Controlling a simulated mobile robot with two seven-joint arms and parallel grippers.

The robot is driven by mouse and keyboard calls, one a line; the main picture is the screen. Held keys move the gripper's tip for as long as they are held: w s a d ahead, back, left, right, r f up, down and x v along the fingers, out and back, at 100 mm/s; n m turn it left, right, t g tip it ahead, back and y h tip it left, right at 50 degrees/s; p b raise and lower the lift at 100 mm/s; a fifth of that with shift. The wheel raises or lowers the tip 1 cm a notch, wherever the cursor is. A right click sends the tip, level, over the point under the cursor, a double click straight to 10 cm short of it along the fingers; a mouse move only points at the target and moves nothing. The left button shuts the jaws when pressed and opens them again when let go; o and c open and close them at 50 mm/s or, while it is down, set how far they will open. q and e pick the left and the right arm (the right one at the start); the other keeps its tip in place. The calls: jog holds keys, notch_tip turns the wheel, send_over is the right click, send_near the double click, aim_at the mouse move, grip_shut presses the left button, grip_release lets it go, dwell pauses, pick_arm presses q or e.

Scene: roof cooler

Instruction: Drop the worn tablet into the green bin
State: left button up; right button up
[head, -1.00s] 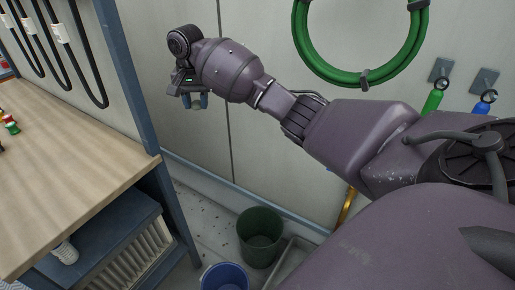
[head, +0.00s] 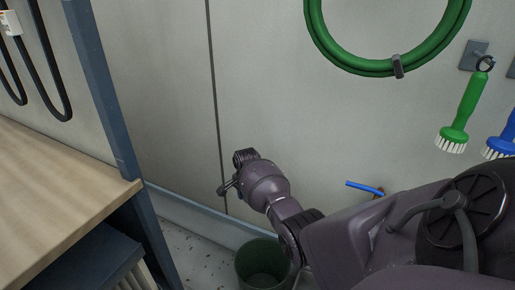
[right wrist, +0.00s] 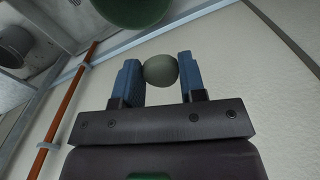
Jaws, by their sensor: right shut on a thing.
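The worn tablet (right wrist: 160,70) is a small grey-green rounded piece held between the blue fingers of my right gripper (right wrist: 159,78) in the right wrist view. In the head view my right gripper (head: 230,187) appears above the green bin in the picture and a little left of it; its fingers and the tablet cannot be made out there. The green bin (head: 262,262) stands on the floor by the wall, its lower part cut off by the picture edge. A dark green round shape, likely the bin (right wrist: 135,10), shows at the top of the right wrist view. My left gripper is not in view.
A wooden workbench (head: 60,195) with a blue-grey post (head: 103,100) stands at the left. A green hose coil (head: 388,68) and a green brush (head: 463,112) hang on the wall. An orange-brown pipe (right wrist: 65,110) runs along the wall in the right wrist view.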

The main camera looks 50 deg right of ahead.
pick_arm(q)
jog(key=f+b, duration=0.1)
jog(key=b, duration=0.1)
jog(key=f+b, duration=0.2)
jog(key=b, duration=0.1)
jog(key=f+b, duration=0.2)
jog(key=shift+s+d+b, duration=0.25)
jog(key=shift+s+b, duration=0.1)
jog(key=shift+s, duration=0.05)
pick_arm(e)
jog(key=s+f+m, duration=0.1)
jog(key=s+f, duration=0.3)
jog(key=f, duration=0.8)
jog(key=s+f+m, duration=0.1)
jog(key=s+f, duration=0.4)
jog(key=f, duration=0.7)
jog(key=shift+s+d+f, duration=0.2)
jog(key=shift+d+f, duration=0.05)
jog(key=shift+f, duration=0.05)
jog(key=shift+w+r, duration=0.1)
jog(key=o, duration=1)
jog(key=shift+c, duration=0.2)
pick_arm(q)
jog(key=p, duration=0.2)
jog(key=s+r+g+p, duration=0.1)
jog(key=p, duration=0.2)
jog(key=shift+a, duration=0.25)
pick_arm(e)
notch_tip(320, 180, up, 11)
